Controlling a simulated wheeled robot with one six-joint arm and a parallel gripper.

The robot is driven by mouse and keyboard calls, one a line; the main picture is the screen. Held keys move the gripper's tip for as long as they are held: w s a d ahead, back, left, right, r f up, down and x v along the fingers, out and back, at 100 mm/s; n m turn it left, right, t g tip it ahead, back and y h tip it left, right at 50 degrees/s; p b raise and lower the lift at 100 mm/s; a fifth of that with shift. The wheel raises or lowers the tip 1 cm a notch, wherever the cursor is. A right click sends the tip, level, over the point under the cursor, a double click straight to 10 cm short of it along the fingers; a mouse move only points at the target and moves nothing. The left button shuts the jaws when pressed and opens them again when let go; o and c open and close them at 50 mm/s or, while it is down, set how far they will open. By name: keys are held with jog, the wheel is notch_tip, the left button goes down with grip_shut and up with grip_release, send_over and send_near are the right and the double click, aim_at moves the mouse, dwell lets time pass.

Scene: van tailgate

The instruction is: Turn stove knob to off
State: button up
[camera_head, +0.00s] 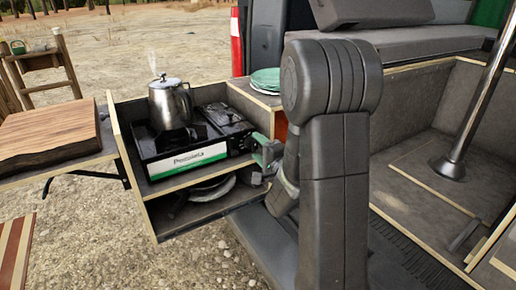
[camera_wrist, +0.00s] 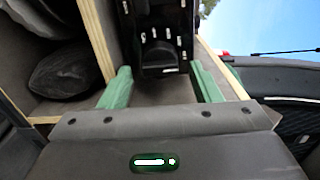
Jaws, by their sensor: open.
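The black camping stove (camera_head: 205,143) with a white and green front label sits on the upper shelf of the slide-out wooden drawer unit. A steaming metal kettle (camera_head: 170,105) stands on its left part. My gripper (camera_head: 262,150) is at the stove's right end, its green fingers open. In the wrist view the open, empty fingers of my gripper (camera_wrist: 162,85) stand either side of the stove's dark end (camera_wrist: 160,55), which bears several white marks. I cannot make out the knob itself or its setting. My arm hides what lies behind it in the head view.
The drawer's wooden side panels (camera_head: 130,165) border the stove closely. Dark round cookware (camera_head: 212,190) lies on the lower shelf. A green-topped round item (camera_head: 266,80) sits behind my gripper. A wooden board (camera_head: 50,133) is at left. Open gravel lies in front of the drawer.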

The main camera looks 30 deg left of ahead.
jog(key=v, duration=1.3)
jog(key=x, duration=1.3)
jog(key=shift+w+a, duration=0.15)
jog(key=shift+a, duration=0.15)
